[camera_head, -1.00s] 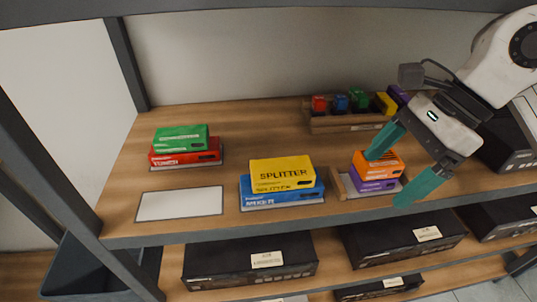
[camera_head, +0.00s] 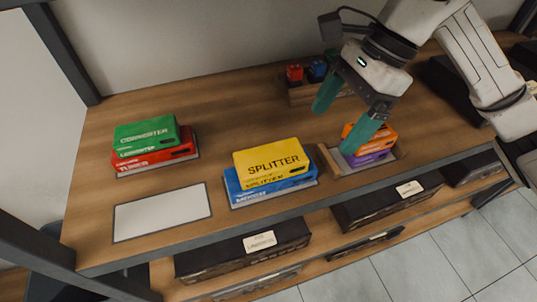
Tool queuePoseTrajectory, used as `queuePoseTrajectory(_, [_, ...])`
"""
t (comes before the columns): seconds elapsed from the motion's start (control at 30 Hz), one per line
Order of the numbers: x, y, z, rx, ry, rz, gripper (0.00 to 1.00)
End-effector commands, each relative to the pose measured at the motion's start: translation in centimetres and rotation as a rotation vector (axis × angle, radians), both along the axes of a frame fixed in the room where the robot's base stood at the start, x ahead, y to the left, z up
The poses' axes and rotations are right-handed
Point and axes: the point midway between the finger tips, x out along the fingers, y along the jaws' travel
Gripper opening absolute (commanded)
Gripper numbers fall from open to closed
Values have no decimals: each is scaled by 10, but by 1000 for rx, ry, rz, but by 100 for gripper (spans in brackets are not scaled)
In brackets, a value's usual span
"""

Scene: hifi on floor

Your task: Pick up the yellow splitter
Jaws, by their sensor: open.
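The yellow splitter box (camera_head: 272,158) lies on top of a blue box (camera_head: 272,188) in the middle of the shelf top. Its name shows on its top and front. My gripper (camera_head: 340,128) is open and empty, with two teal fingers apart. It is above and to the right of the yellow splitter. Its nearer finger hides part of the orange box (camera_head: 378,138), which sits on a purple box (camera_head: 372,156) in a wooden holder.
A green box (camera_head: 146,133) lies on a red box (camera_head: 155,157) at the left. An empty white pad (camera_head: 162,213) lies at the front left. A wooden rack (camera_head: 300,94) with small coloured pieces stands at the back. Dark boxes (camera_head: 245,247) fill the shelf below.

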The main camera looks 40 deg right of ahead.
Motion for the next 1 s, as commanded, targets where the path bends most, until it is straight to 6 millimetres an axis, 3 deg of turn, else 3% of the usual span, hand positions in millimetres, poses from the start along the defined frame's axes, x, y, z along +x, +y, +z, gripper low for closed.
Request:
queuePoseTrajectory(0.2, [14,43,3,1,1,6,89])
queuePoseTrajectory(0.4, [23,73,2,1,1,5,89])
queuePoseTrajectory(0.63, [27,84,-3,3,2,0,89])
queuePoseTrajectory(1.0, [32,99,-44,2,2,-1,89])
